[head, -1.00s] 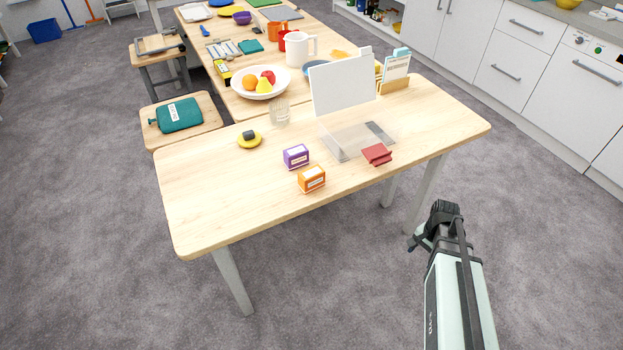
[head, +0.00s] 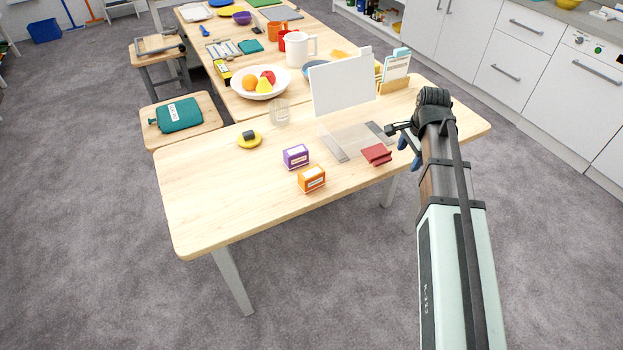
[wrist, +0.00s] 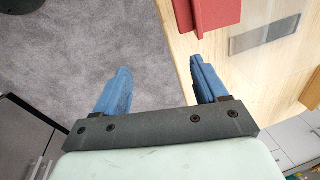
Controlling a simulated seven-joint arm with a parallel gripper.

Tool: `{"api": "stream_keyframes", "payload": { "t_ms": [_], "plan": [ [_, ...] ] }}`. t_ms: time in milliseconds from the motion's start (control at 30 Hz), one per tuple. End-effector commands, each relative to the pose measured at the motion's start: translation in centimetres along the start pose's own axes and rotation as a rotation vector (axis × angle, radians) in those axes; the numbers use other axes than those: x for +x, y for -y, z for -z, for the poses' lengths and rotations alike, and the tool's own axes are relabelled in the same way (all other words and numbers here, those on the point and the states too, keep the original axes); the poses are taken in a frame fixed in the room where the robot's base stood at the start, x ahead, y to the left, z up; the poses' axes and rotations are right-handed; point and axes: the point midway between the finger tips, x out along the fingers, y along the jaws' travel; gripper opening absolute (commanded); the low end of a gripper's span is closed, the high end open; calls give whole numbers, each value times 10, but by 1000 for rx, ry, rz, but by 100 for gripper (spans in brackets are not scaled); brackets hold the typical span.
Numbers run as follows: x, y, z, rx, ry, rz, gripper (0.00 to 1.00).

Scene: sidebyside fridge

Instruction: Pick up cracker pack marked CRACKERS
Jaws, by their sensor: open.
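A purple box (head: 295,156) and an orange box (head: 312,178), each with a white label, stand near the front edge of the table. The lettering is too small to read, so I cannot tell which one is marked CRACKERS. My gripper (head: 404,138) is at the table's right side, right of both boxes and apart from them. In the wrist view its two blue fingers (wrist: 160,70) are spread with nothing between them.
A dark red object (head: 376,154) lies close left of my gripper; it also shows in the wrist view (wrist: 214,12). The table's front left (head: 210,200) is clear.

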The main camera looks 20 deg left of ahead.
Motion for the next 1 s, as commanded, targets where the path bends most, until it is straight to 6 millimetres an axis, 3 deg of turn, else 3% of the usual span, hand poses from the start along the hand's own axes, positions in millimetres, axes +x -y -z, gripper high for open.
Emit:
{"api": "stream_keyframes", "payload": {
  "t_ms": [100,300,600,800,1000],
  "plan": [
    [-14,22,-43,-41,17,-21,72],
    [-36,48,-117,-107,41,-64,72],
    [-72,67,-223,-201,62,-131,72],
    [-87,69,-263,-234,65,-157,72],
    [-84,67,-273,-240,66,-166,72]
  ]
}}
